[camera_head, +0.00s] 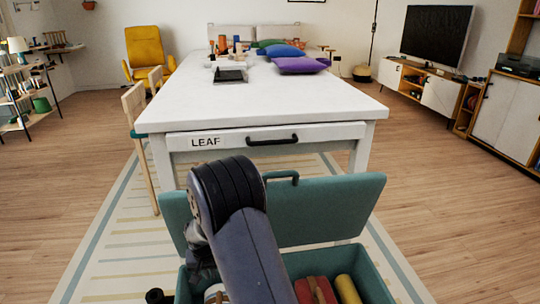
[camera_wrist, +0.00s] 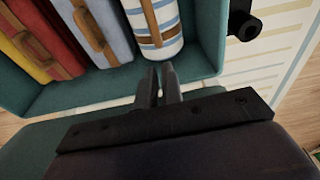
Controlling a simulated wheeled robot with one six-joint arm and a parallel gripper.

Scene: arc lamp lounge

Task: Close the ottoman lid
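The teal ottoman (camera_head: 372,278) stands in front of the table at the bottom of the head view. Its lid (camera_head: 330,208) is open and stands up along the far side, leaning back slightly, with a dark handle (camera_head: 281,176) on its top edge. My arm hides part of the lid and box. In the wrist view, the box rim (camera_wrist: 85,98) runs past rolled and strapped items inside. My gripper (camera_wrist: 160,68) has its fingers together, with no object visible between them. It appears close to the rim beside a striped roll (camera_wrist: 152,22). My gripper is hidden in the head view.
The white table (camera_head: 265,105) with a LEAF-labelled drawer stands just beyond the lid. A wooden chair (camera_head: 140,130) is at its left. A black cylindrical part (camera_wrist: 243,22) sits outside the box. Bare wood floor (camera_head: 440,190) is clear at the right.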

